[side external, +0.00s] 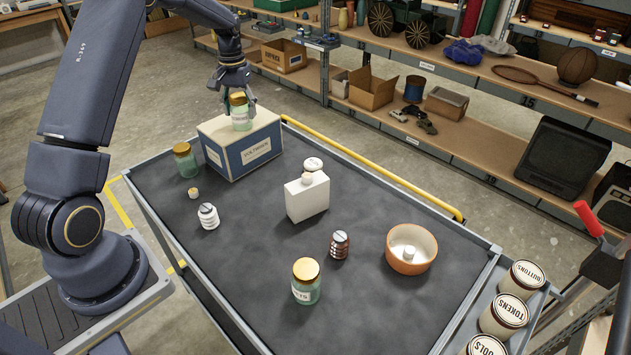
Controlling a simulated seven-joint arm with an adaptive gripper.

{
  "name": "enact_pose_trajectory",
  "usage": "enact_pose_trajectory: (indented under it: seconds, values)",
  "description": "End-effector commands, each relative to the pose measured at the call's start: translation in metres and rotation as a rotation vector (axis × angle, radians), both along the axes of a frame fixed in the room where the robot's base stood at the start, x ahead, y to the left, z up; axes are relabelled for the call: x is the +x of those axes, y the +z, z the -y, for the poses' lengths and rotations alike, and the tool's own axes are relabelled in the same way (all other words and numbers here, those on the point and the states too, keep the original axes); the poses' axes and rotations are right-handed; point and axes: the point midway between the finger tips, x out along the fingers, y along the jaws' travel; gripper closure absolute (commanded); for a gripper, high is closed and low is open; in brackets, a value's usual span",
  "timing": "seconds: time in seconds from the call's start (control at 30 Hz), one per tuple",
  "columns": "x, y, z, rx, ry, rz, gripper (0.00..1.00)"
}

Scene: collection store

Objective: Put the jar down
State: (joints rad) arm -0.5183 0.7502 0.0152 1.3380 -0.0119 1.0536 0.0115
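A greenish glass jar with a gold lid and a pale label (241,118) is at the top of a white and blue box (213,156). My gripper (238,97) comes down from above with its fingers around the gold lid, and it looks shut on the jar. The jar is upright, with its base at or just above the box's top; I cannot tell if it touches. Two similar gold-lidded jars stand on the dark cart top: one at the left (185,160), one near the front (306,281).
The cart top (262,248) also holds a white flask-like container (307,199), a striped white jar (208,216), a small brown ribbed jar (339,245) and an orange bowl (411,250). Labelled tins (522,278) stand at the right edge. A yellow rail (370,167) runs along the back.

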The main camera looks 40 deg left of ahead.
Motion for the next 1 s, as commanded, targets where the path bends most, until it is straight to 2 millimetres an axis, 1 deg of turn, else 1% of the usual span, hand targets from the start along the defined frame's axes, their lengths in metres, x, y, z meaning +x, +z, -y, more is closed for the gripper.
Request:
enact_pose_trajectory:
  seconds: [0.03,0.17,0.47,0.57,0.67,0.9,1.0]
  values:
    - [0.000,0.000,0.000,0.000,0.000,0.000,0.31]
    - [0.000,0.000,0.000,0.000,0.000,0.000,0.17]
    - [0.000,0.001,0.000,0.001,0.000,0.001,0.17]
    - [0.001,0.008,0.000,0.002,0.000,0.003,0.17]
    - [0.001,0.023,-0.001,0.003,0.000,0.005,0.17]
    - [0.001,0.078,-0.001,0.003,0.000,0.005,0.17]
    - [0.000,0.097,0.000,0.002,0.000,0.003,0.17]
